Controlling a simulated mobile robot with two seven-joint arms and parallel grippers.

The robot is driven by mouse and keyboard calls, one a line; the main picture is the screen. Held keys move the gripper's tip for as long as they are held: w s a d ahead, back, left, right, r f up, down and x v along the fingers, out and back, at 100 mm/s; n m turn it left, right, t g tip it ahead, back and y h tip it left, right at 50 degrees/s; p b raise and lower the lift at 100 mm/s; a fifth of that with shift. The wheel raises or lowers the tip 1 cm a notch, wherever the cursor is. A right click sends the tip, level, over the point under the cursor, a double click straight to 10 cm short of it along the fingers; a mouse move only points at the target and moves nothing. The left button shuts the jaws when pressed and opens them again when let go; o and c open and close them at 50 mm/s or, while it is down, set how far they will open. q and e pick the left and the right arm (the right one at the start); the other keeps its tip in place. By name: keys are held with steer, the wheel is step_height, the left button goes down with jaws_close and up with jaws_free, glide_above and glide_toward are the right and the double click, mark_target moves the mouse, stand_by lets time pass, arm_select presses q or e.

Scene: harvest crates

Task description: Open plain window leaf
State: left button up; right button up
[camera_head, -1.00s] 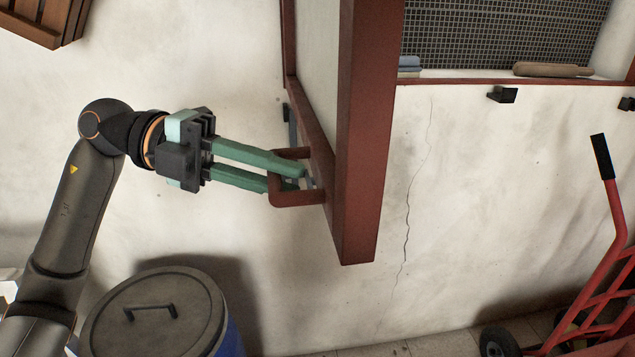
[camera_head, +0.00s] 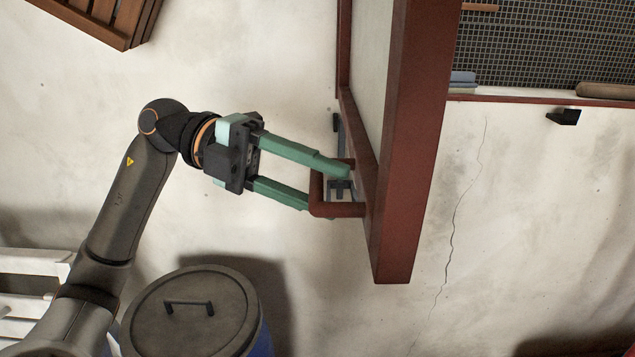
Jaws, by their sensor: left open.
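The plain window leaf (camera_head: 412,150) has a reddish-brown frame and a pale panel. It stands swung out from the wall, left of the window opening with its mesh (camera_head: 535,45). A reddish-brown handle (camera_head: 340,210) sticks out from the leaf's left face near its lower end. My left gripper (camera_head: 328,188) comes in from the left with its green fingers spread open. The upper fingertip overlaps the handle's upper part and the lower fingertip is at the handle's outer bar. I cannot tell whether they touch it. My right gripper is not in view.
A lidded barrel (camera_head: 190,315) stands below my left arm. A wooden crate (camera_head: 105,20) hangs at the upper left. White slats (camera_head: 25,290) show at the lower left. A black bracket (camera_head: 564,116) sticks out below the sill.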

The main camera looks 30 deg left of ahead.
arm_select(q)
steer(key=shift+a, duration=0.35)
steer(key=b+v, duration=0.2)
steer(key=v, duration=0.9)
steer(key=shift+s+a, duration=0.2)
steer(key=shift+a, duration=0.1)
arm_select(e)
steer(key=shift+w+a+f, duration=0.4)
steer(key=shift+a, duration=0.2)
arm_select(q)
steer(key=shift+r, duration=0.15)
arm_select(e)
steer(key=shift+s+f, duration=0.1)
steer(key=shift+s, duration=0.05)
